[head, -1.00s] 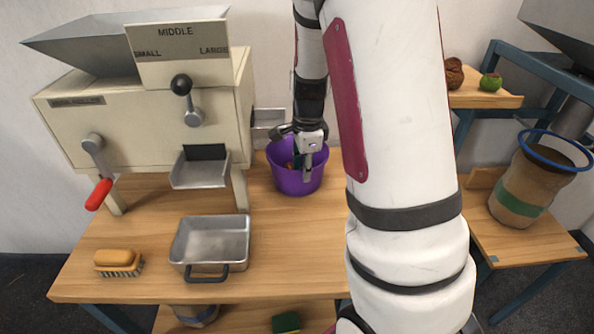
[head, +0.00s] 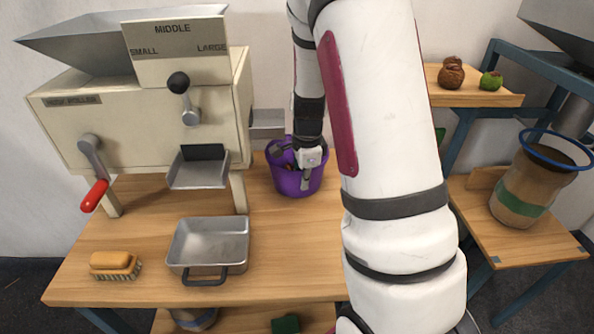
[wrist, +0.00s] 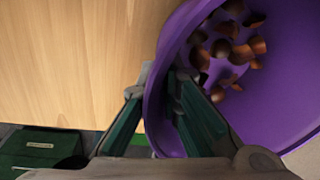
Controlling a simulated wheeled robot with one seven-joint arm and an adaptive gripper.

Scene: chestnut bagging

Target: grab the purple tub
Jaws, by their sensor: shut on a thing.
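The purple tub (head: 291,180) stands at the back of the wooden bench, right of the cream machine. In the wrist view the purple tub (wrist: 265,105) is seen from above, with several brown chestnuts (wrist: 228,45) on its floor. My gripper (head: 307,172) is at the tub's near right rim. In the wrist view my gripper (wrist: 160,95) has one finger outside the wall and one inside, shut on the rim. I cannot tell whether the tub's base is off the bench.
The cream machine (head: 150,125) with its spout tray (head: 198,172) stands left of the tub. A metal pan (head: 208,245) and a brush (head: 115,264) lie nearer on the bench. A sack with a blue rim (head: 525,190) stands at the right. Bench space before the tub is clear.

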